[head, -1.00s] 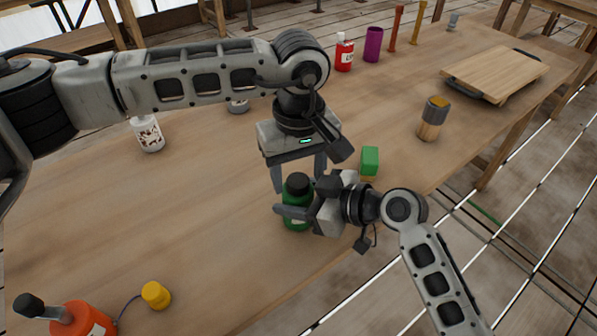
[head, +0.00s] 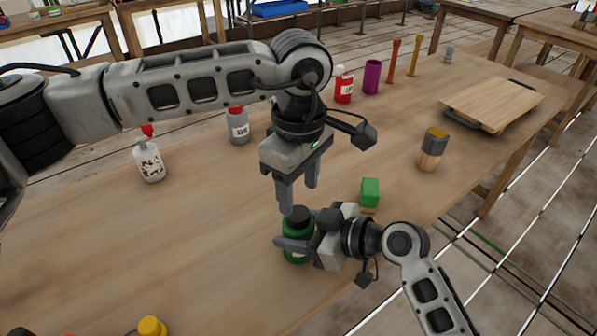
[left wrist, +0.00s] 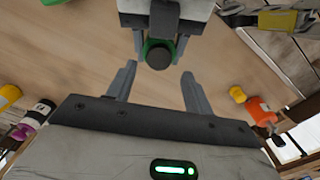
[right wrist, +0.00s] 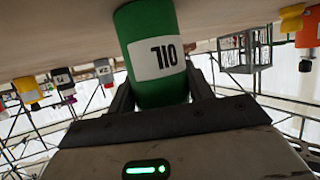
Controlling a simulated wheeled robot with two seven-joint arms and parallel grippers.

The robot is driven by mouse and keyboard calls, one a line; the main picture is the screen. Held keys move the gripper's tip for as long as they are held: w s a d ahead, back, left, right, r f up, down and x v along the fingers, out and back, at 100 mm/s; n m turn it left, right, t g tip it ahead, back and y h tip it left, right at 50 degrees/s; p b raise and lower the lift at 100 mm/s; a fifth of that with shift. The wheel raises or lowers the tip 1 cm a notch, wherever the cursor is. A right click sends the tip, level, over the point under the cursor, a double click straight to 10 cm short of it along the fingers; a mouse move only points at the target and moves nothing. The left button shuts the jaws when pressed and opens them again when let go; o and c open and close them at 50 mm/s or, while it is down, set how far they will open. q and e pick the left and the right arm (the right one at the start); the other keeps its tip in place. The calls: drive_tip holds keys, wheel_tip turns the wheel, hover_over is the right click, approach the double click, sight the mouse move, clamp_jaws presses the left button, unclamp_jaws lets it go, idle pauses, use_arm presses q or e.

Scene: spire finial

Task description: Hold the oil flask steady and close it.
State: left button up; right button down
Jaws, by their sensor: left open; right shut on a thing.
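The green oil flask (head: 296,256) stands upright near the table's front edge, with a dark cap (head: 300,216) on top. In the right wrist view the flask (right wrist: 152,25) shows its white OIL label between the fingers. My right gripper (head: 297,243) is shut around the flask's body from the right side. My left gripper (head: 299,198) points down above the flask, open and empty. In the left wrist view the cap (left wrist: 159,55) lies ahead of the spread fingertips, apart from them. I cannot tell how tightly the cap sits.
A green block (head: 370,191) stands just behind my right gripper. A wooden jar (head: 432,150) and a board (head: 490,103) are to the right. A grey bottle (head: 238,127) and a spotted white bottle (head: 149,162) stand left; a red bottle (head: 344,86) stands behind. The left tabletop is mostly clear.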

sight(298, 213)
use_arm(q)
drive_tip(key=n, duration=0.7)
drive_tip(key=shift+r+n, duration=0.35)
drive_tip(key=shift+n, duration=0.05)
drive_tip(key=n, duration=0.4)
drive_tip(key=shift+r+n, duration=0.2)
drive_tip(key=shift+n, duration=0.1)
drive_tip(key=n, duration=0.5)
drive_tip(key=shift+r, duration=0.15)
drive_tip(key=n, duration=0.7)
drive_tip(key=shift+w+r, duration=0.1)
drive_tip(key=shift+r, duration=0.2)
drive_tip(key=n, duration=0.4)
drive_tip(key=shift+r, duration=0.15)
drive_tip(key=n, duration=0.3)
drive_tip(key=shift+r+n, duration=0.15)
drive_tip(key=shift+n, duration=0.25)
drive_tip(key=shift+f, duration=4.05)
